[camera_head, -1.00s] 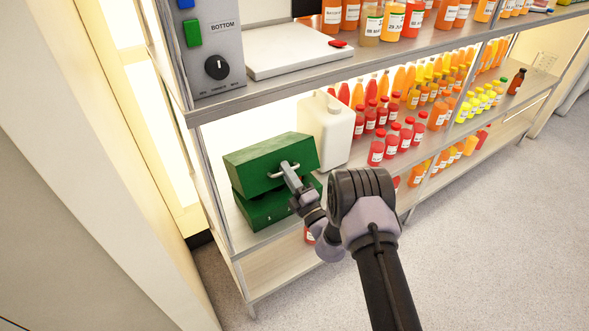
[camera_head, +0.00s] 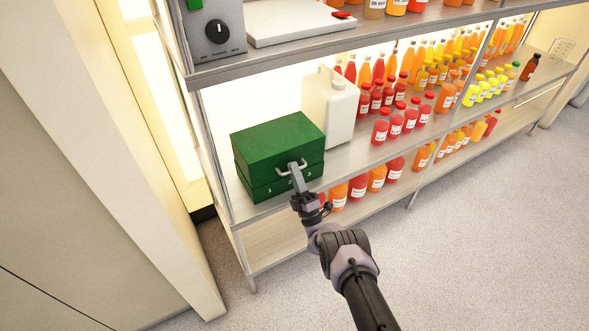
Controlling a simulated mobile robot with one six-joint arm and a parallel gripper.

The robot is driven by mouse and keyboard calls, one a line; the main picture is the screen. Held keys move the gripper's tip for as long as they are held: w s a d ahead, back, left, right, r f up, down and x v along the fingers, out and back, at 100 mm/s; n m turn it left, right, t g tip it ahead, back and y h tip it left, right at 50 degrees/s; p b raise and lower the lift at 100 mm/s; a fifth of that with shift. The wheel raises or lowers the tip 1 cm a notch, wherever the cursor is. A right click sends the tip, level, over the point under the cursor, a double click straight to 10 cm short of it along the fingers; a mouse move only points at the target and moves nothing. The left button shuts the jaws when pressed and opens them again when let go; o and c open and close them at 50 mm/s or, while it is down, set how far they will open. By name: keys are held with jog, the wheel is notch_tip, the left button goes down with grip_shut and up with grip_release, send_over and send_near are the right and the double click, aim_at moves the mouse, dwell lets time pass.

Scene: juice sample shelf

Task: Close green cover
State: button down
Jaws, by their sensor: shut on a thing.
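The green cover (camera_head: 270,141) is the upper half of a green box on the middle shelf. It lies down on the green base (camera_head: 268,190), with only a thin seam visible between them at the front. My gripper (camera_head: 294,168) is at the front of the cover, shut on its metal handle. The handle is partly hidden by the fingers. The inside of the box is hidden.
A white jug (camera_head: 329,106) stands right beside the box. Several red bottles (camera_head: 396,124) stand farther right on the same shelf. The upper shelf carries a control panel with a black knob (camera_head: 217,31) and a white board (camera_head: 290,22). The floor (camera_head: 470,240) in front is clear.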

dwell(0.3)
jog(key=c, duration=1.8)
grip_release()
jog(key=shift+o, duration=0.2)
jog(key=v, duration=0.7)
jog(key=shift+p, duration=0.4)
jog(key=shift+s+d+f, duration=0.1)
jog(key=shift+s, duration=0.05)
